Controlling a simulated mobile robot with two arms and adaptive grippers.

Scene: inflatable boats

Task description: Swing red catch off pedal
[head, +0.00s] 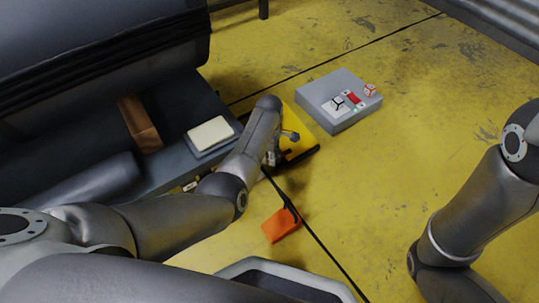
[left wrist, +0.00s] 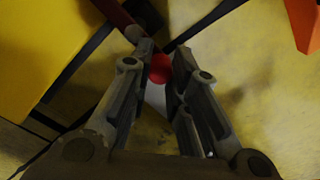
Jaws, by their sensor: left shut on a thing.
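The yellow pedal (head: 300,147), on a dark base, lies on the floor beside the boat. It also fills the upper left of the left wrist view (left wrist: 40,45). My left gripper (head: 271,158) is low at the pedal's near side, partly hidden by its own arm in the head view. In the left wrist view its fingers (left wrist: 161,72) are shut on the red catch (left wrist: 160,68), a small rounded red piece between the tips. The head view does not show the catch clearly. My right arm comes in at the right edge; its gripper is out of frame.
An orange block (head: 281,226) with a black part lies on the floor nearer me. A grey box (head: 325,88) with small cubes on it stands behind the pedal. The grey boat (head: 95,45) bounds the left. Yellow floor is clear to the right.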

